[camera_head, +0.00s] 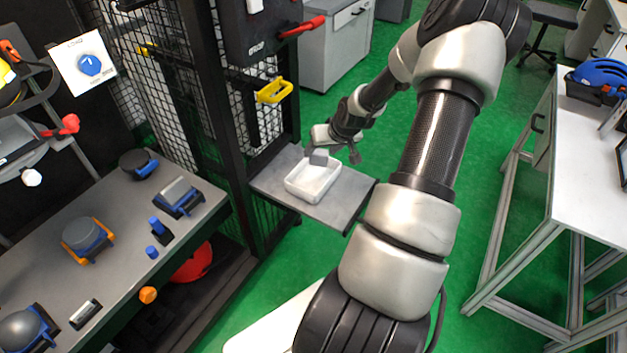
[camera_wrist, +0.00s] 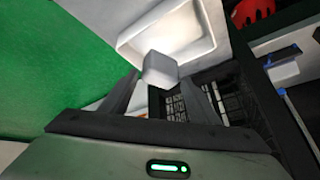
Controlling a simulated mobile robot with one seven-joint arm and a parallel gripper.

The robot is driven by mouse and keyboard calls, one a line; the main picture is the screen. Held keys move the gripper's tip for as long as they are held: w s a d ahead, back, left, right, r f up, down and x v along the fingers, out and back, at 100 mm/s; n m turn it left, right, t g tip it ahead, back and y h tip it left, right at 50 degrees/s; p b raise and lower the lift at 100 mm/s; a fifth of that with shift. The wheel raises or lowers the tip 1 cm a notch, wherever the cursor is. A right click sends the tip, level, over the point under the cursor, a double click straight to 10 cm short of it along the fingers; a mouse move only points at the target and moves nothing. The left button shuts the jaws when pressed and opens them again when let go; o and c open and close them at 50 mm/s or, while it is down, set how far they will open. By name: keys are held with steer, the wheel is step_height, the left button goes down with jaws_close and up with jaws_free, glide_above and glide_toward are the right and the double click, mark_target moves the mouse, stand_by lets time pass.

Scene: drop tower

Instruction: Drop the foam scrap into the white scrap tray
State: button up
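The foam scrap is a small grey block (camera_head: 318,157), seen at the back edge of the white tray in the head view. In the wrist view the foam scrap (camera_wrist: 161,70) sits between the tips of my two dark fingers. My gripper (camera_wrist: 160,78) appears shut on it. The white scrap tray (camera_head: 301,189) is a shallow open box on a grey shelf. In the wrist view the tray (camera_wrist: 207,48) lies beyond the scrap, which overlaps its near rim. The visible part of the tray floor looks empty.
The grey shelf (camera_head: 347,205) juts from a black mesh cage (camera_head: 185,90). A yellow handle (camera_head: 274,90) and a red lever (camera_head: 303,27) are above it. A bench (camera_head: 120,262) with several fixtures stands left. A white table (camera_head: 585,175) is right, with open green floor between.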

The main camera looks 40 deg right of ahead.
steer(key=o, duration=0.3)
steer(key=shift+r, duration=0.1)
steer(key=p+v, duration=0.6)
steer(key=v, duration=1.1)
steer(key=shift+s, duration=0.15)
steer(key=shift+r, duration=0.1)
